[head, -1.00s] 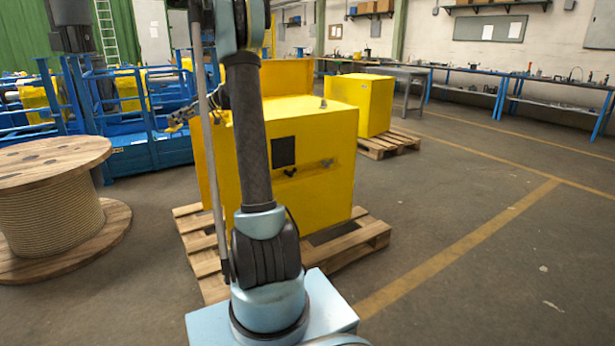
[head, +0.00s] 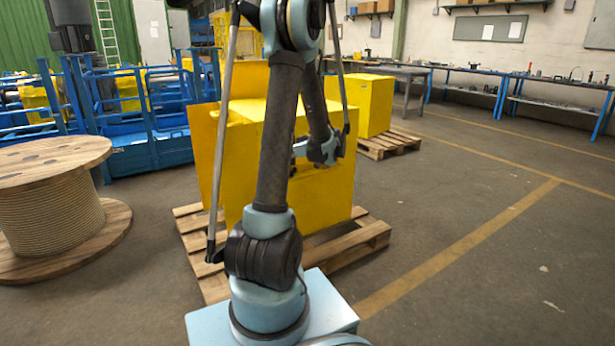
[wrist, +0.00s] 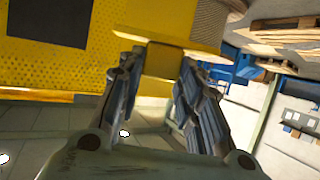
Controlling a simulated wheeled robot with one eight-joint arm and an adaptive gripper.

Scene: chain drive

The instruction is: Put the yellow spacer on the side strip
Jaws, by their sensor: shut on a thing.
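In the wrist view my gripper (wrist: 162,68) is shut on the yellow spacer (wrist: 165,60), a small block between the fingertips with a wider flat yellow part (wrist: 185,43) across its far end. The spacer is tilted in that picture. A large yellow surface with a dark square lies behind it; I cannot tell whether the spacer touches it. I cannot make out the side strip for sure.
The housing stands on a wooden pallet (head: 375,238). A second yellow box (head: 375,100) stands behind it on another pallet. A wooden cable reel (head: 50,215) is at the left, with blue metal frames (head: 150,150) behind. The floor at the right is clear.

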